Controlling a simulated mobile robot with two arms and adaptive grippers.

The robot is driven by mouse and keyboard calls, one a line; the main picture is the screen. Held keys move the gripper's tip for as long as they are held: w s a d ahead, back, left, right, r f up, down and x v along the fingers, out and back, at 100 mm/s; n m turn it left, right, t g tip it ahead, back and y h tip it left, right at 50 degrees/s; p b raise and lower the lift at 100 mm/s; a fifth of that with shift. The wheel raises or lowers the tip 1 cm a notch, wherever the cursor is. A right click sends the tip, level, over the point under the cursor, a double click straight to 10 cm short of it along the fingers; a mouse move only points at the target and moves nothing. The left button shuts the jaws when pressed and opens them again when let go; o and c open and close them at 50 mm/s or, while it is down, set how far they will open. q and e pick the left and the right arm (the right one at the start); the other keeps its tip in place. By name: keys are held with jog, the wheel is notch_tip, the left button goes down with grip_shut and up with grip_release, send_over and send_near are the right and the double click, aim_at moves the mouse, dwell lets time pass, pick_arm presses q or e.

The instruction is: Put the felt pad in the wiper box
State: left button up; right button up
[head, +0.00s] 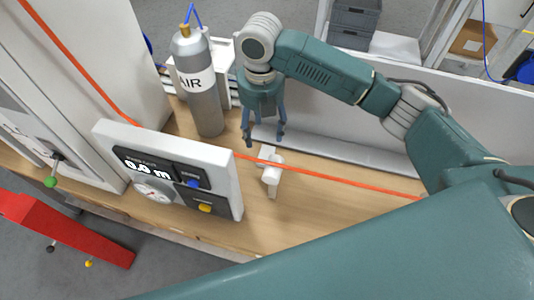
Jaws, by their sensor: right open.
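My right gripper (264,138) reaches in from the right and points down over the wooden bench. Its two fingers are spread, with nothing seen between them. Just below it in the picture stands a small white block-like fitting (271,178), with the orange cable passing at its top. It may be the wiper box, but its inside is too small to make out. I cannot pick out a felt pad anywhere in this view. My left gripper is not in view.
The orange cable (345,180) runs across the bench (310,215). A white panel (222,180) with a display reading 0.0 m and buttons stands at left. A grey AIR cylinder (203,100) stands behind it. A grey ledge (345,150) lines the back. Bench right of the fitting is clear.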

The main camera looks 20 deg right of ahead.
send_over(263, 154)
jog(key=f+p, duration=0.1)
jog(key=f, duration=0.4)
jog(key=shift+s+f, duration=0.15)
jog(key=shift+s, duration=0.05)
notch_tip(263, 154, down, 4)
jog(key=shift+w+f+p, duration=0.15)
jog(key=shift+p, duration=0.7)
jog(key=shift+f, duration=0.45)
jog(key=c, duration=0.7)
jog(key=shift+w+r, duration=0.1)
jog(key=shift+r, duration=0.05)
notch_tip(263, 154, up, 19)
jog(key=b, duration=0.3)
jog(key=s+d+m, duration=0.2)
jog(key=s+m, duration=0.5)
jog(key=m, duration=0.7)
jog(key=s+d+m, duration=0.2)
jog(key=s+m, duration=0.5)
jog(key=m, duration=0.8)
jog(key=shift+s+d+f, duration=0.3)
jog(key=shift+d+f, duration=0.1)
